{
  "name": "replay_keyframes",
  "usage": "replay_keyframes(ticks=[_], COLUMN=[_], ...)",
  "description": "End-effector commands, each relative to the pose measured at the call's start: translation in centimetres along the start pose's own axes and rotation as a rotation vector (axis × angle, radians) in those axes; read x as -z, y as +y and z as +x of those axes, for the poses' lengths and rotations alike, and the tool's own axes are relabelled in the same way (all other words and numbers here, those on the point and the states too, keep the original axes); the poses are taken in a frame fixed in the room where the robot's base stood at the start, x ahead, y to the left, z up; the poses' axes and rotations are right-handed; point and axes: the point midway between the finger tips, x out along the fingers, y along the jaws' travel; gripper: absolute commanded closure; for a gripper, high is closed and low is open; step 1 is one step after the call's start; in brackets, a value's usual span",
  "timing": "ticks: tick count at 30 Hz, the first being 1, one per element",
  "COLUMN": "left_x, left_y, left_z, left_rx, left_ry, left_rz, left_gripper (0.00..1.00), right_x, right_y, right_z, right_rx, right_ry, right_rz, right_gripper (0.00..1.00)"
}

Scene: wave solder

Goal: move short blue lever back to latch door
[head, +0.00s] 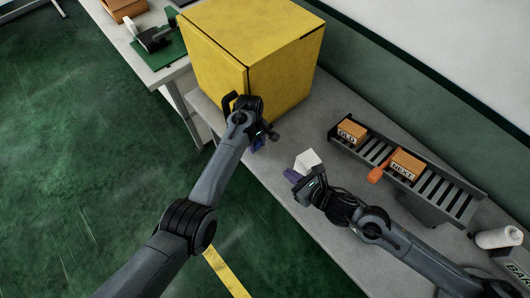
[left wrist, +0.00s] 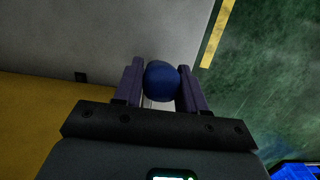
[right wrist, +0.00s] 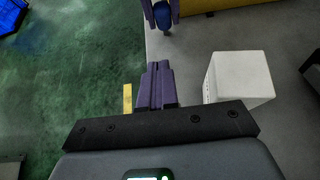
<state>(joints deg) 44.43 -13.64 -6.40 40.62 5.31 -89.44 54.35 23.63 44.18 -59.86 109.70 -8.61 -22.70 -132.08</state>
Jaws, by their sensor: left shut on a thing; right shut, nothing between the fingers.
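The yellow cabinet (head: 275,85) with its door (head: 215,65) on the left face stands at the back of the bench. The door looks closed; whether it is latched I cannot tell. The short blue lever's round knob (left wrist: 161,80) sits between the purple fingers of my left gripper (left wrist: 161,90), which is shut on it at the cabinet's front corner. The lever's shaft is mostly hidden. The blue knob also shows at the top of the right wrist view (right wrist: 162,18). My right gripper (head: 291,175) is shut and empty, low over the bench beside a white block.
The white block (head: 307,160) sits on the grey bench (head: 300,225). A roller conveyor (head: 440,190) at the right carries boxes marked OLD (head: 351,132) and NEXT (head: 407,164), with an orange piece (head: 377,174) at its edge. A white roll (head: 498,237) lies at far right.

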Motion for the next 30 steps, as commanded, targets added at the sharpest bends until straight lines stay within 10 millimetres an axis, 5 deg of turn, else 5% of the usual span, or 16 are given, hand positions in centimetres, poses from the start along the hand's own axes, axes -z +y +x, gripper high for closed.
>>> replay_keyframes(ticks=[19,30], left_x=[0.1,0.1], left_y=[0.0,0.0], left_z=[0.0,0.1], left_rx=[0.000,0.000], left_ry=[0.001,0.001], left_rz=[-0.002,-0.001], left_gripper=[1.00,1.00], right_x=[0.0,-2.6], right_y=[0.0,-0.1], right_z=[10.0,12.4], right_rx=[-0.003,-0.002], right_ry=[0.000,0.001], right_rz=[-0.016,-0.018], right_gripper=[1.00,1.00])
